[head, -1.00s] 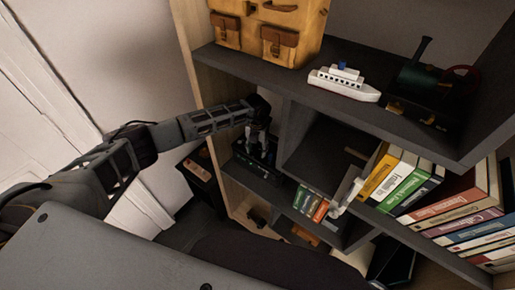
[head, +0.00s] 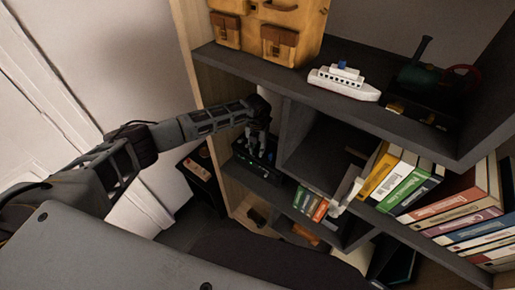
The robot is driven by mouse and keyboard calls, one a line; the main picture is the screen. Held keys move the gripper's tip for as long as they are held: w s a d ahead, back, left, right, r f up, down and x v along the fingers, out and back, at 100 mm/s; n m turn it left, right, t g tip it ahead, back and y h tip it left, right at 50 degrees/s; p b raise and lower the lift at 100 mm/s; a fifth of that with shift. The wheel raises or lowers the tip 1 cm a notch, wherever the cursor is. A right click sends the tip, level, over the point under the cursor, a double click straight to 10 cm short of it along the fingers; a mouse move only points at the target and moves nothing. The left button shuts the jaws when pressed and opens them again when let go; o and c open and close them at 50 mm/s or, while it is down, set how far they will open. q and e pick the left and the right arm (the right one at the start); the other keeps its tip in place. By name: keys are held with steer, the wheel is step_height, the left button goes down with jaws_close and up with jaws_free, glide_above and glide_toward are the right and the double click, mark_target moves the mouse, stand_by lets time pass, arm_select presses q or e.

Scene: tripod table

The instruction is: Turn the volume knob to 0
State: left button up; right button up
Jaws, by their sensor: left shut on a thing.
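My left arm reaches in from the left to a shelf compartment. My left gripper (head: 259,146) is at a small black device (head: 248,164) on the left side of the shelf unit, with its fingers pointing down at the device's top. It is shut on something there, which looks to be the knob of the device. The knob itself is hidden by the fingers, and its setting cannot be read. My right gripper is not in view.
The dark shelf unit (head: 300,82) holds a yellow bag (head: 268,22), a toy ship (head: 344,80) and a dark green toy engine (head: 420,75) on top. Several books (head: 395,180) stand lower right. A divider (head: 296,130) stands close right of my gripper.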

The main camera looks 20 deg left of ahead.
arm_select(q)
steer(key=shift+n, duration=0.3)
steer(key=n, duration=0.5)
steer(key=n+p, duration=0.1)
steer(key=n, duration=0.5)
steer(key=shift+r, duration=0.1)
steer(key=n+p, duration=0.1)
steer(key=n, duration=0.5)
steer(key=shift+p, duration=0.3)
steer(key=n+p, duration=0.2)
steer(key=n, duration=0.4)
stand_by(0.4)
steer(key=o, duration=1.1)
steer(key=shift+c, duration=0.2)
